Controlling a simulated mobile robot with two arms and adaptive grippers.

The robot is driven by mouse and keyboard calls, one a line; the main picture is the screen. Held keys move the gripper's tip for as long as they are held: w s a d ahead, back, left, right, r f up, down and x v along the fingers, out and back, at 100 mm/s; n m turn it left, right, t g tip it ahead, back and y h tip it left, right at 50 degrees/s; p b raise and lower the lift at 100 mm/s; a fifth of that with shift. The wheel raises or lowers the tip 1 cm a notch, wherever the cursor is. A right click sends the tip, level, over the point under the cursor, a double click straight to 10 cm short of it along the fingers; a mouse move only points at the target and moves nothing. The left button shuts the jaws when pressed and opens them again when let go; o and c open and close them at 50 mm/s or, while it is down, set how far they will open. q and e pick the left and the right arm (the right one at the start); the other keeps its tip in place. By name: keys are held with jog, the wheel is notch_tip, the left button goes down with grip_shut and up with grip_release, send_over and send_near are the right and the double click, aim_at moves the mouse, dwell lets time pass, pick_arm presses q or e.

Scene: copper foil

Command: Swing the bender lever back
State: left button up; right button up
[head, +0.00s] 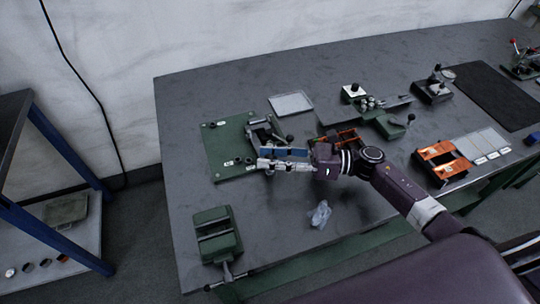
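The bender appears to be the dark metal mechanism on the green base plate (228,150) at the left middle of the workbench. A dark lever-like arm with a black knob (289,138) sticks out at the plate's right edge. A flat blue bar (288,151) lies just below the knob; I cannot tell what it belongs to. My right gripper (262,165) reaches in from the right, its fingertips over the plate's right edge, just below the mechanism. The fingers are too small to tell whether they are open or touching the lever. My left gripper is out of view.
A green vise (216,240) stands at the front left and a crumpled clear bag (320,214) lies at the front. A pale sheet (291,103) lies behind. Orange fixtures (440,160) and green tools (390,125) stand to the right. The bench between plate and vise is clear.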

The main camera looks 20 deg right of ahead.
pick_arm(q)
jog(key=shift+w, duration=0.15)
pick_arm(e)
grip_shut()
